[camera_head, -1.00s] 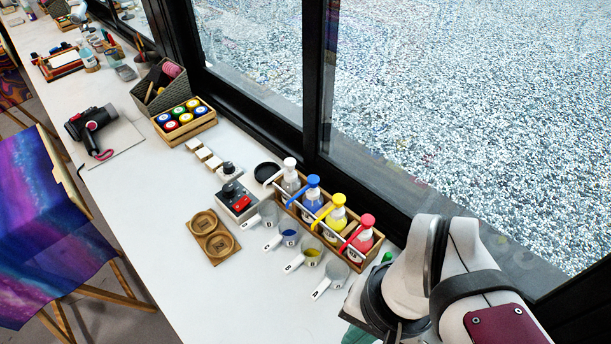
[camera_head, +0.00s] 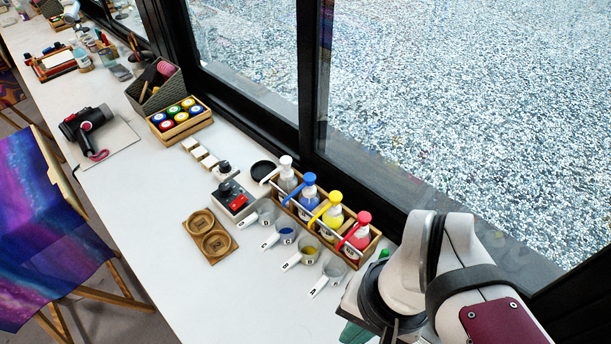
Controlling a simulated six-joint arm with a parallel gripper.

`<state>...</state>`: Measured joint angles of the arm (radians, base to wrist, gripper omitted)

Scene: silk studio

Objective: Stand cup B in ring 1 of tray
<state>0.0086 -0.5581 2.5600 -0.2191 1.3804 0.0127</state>
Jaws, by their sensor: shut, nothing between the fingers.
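Several small white measuring cups with long handles stand in a row on the white bench. Cup B (camera_head: 311,249), with yellow inside, is the third from the back; its handle letter is small but looks like B. The wooden tray (camera_head: 207,259) lies to the left of the cups, with two round rings side by side, both empty. I cannot read clearly which ring is 1. My arm comes in at the lower right, close to the nearest cup. Its wrist covers the bench there, and I cannot make out the fingertips.
A wooden rack (camera_head: 374,246) of pump bottles with white, blue, yellow and red tops stands right behind the cups, by the window. A grey device (camera_head: 237,201) with a red part stands behind the tray. The bench in front of the tray is clear.

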